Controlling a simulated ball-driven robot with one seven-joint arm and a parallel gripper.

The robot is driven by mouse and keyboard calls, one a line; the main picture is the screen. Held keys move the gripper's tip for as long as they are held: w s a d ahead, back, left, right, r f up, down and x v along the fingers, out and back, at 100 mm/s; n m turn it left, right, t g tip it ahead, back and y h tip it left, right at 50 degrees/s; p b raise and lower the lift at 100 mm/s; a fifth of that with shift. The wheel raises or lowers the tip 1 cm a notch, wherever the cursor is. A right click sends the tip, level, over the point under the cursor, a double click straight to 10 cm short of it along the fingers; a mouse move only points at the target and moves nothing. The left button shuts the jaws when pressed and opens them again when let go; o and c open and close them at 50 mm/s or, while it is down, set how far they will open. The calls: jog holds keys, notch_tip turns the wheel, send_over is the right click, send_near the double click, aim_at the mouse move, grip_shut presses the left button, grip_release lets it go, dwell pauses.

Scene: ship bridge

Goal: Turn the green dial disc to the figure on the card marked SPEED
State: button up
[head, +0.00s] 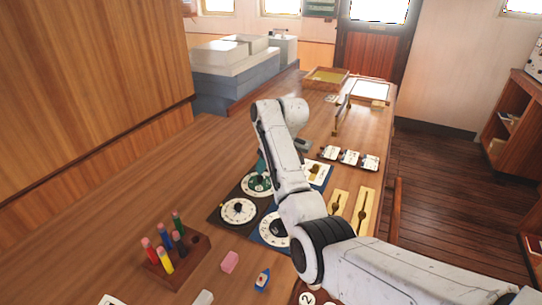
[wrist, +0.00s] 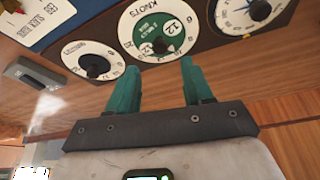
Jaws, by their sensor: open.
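In the head view the green dial (head: 258,187) is partly hidden by my arm. My gripper (wrist: 158,72) has two teal fingers, open and empty. Its fingertips point at the dial's near edge, apart from the knob. Three small white cards (head: 350,158) stand on the table beyond my arm; their writing is too small to read, so I cannot tell which is marked SPEED.
Other white dials flank the green one (wrist: 92,63), (wrist: 245,14). A wooden rack of coloured pegs (head: 172,262), a pink block (head: 230,262) and a blue-and-white item (head: 262,279) lie nearer. Brass sliders (head: 363,212) are at the right.

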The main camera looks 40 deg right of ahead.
jog(key=shift+v, duration=2.25)
